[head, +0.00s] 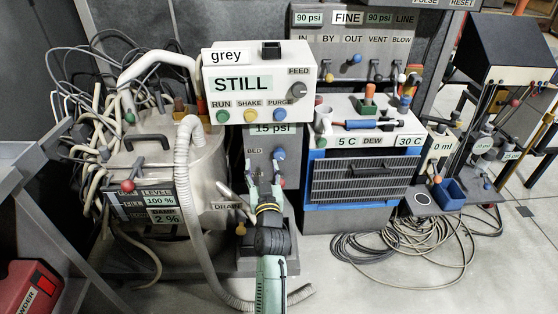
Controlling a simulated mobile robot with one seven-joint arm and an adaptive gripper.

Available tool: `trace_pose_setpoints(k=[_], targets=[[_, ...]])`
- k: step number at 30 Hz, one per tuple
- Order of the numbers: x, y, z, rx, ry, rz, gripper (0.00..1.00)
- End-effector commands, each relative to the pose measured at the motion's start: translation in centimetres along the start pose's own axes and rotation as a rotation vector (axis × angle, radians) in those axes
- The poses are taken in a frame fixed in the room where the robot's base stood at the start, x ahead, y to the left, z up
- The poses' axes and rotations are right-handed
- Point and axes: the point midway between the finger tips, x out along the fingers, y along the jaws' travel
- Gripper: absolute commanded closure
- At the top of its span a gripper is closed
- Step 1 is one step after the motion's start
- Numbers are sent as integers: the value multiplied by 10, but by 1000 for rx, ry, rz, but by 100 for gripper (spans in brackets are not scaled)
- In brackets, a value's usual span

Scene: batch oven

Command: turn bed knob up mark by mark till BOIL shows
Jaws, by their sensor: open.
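I cannot tell whether a finger touches the panel.
A ribbed hose (186,170) hangs left of my arm, in front of a steel vessel (150,160). A FEED knob (299,90) and coloured buttons (250,115) are above. The DEW unit (362,178) stands close on the right. Cables (400,250) lie on the floor.

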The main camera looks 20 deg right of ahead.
Motion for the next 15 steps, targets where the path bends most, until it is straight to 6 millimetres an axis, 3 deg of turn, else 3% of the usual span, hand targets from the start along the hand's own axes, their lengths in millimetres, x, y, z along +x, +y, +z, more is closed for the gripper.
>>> trace_pose_setpoints(k=[1,5,10,15], targets=[[-6,23,22,-1,-36,36,46],[-16,52,47,-2,-82,81,46],[-6,58,52,-2,-91,88,46],[26,60,53,-2,-89,87,46]])
